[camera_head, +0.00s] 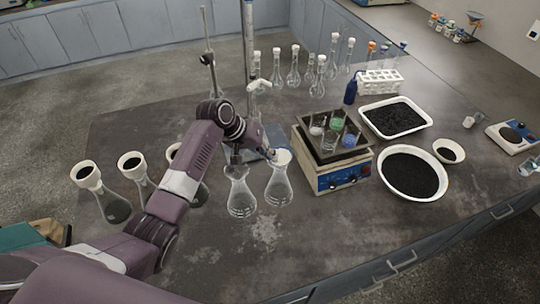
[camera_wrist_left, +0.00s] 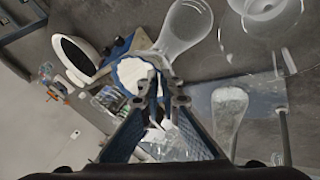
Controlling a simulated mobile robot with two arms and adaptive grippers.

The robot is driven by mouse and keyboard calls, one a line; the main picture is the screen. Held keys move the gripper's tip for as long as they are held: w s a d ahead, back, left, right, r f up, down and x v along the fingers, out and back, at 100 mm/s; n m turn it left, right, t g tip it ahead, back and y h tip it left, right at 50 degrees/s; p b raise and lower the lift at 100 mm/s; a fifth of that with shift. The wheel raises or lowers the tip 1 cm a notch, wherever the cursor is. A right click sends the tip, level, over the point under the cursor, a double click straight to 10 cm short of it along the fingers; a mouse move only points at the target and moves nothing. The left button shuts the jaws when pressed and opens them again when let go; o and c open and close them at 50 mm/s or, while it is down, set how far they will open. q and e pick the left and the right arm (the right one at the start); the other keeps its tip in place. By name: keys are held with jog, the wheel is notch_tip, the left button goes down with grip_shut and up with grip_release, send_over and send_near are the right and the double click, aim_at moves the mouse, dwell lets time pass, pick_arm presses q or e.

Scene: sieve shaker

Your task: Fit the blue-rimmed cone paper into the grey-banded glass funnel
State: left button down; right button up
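The white cone paper with its blue rim (camera_wrist_left: 130,74) is at the fingertips of my left gripper (camera_wrist_left: 164,92), whose narrow fingers look closed on its near edge. In the head view, the left gripper (camera_head: 268,152) is above the bench, beside the white paper (camera_head: 281,157) at the top of the right one of two clear flasks (camera_head: 279,186). Whether the paper sits in a funnel there is too small to tell. A second clear flask (camera_head: 241,196) stands to its left, its top partly behind my arm. I cannot make out a grey band. My right gripper is not in view.
Flasks with white-rimmed, black-filled funnels (camera_head: 86,173) stand left, one partly behind my arm. The sieve shaker (camera_head: 343,178) with small glasses is close on the right. A white tray (camera_head: 368,124) and bowl (camera_head: 385,182) hold black grains. The front bench is clear.

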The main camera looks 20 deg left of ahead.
pick_arm(q)
jog(key=shift+s+a+f, duration=0.15)
jog(key=shift+s+f, duration=0.2)
jog(key=shift+f, duration=0.3)
jog(key=shift+s+a+f, duration=0.1)
jog(key=shift+s+f, duration=0.25)
jog(key=shift+f, duration=0.25)
jog(key=c, duration=2.1)
grip_release()
jog(key=shift+w+f+g, duration=0.1)
jog(key=shift+w+g, duration=0.05)
jog(key=shift+g, duration=0.15)
jog(key=shift+w, duration=0.1)
jog(key=shift+w+r, duration=0.15)
jog(key=shift+r, duration=0.6)
jog(key=shift+w+r, duration=0.15)
jog(key=shift+r, duration=0.55)
jog(key=shift+w+r, duration=0.1)
jog(key=shift+r, duration=1.7)
